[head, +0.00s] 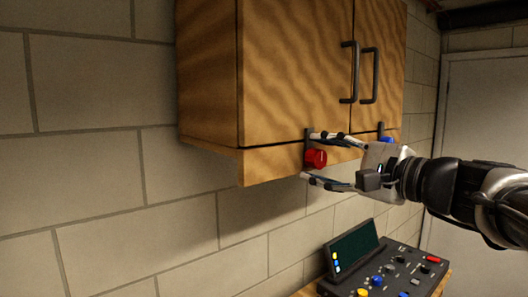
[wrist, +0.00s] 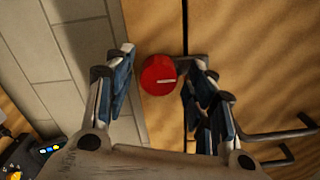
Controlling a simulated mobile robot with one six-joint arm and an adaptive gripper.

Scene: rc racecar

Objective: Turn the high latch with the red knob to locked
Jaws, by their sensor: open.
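The red knob (head: 316,158) sits on the rail below the left door of the wooden cabinet (head: 290,75). A dark latch bar (head: 308,137) points up from it, across the seam onto the door. In the wrist view the red knob (wrist: 158,76) shows a pale line, and part of the bar (wrist: 197,57) shows to its right. My gripper (head: 308,156) is open, one finger above the knob and one below. In the wrist view the fingers (wrist: 160,60) stand on both sides of the knob, with gaps; whether the tips touch the cabinet I cannot tell.
A blue knob (head: 387,138) is farther right on the cabinet, partly hidden by my gripper. Two dark door handles (head: 349,72) hang above. A control panel (head: 395,272) with a screen stands below. The block wall (head: 95,150) at left is bare.

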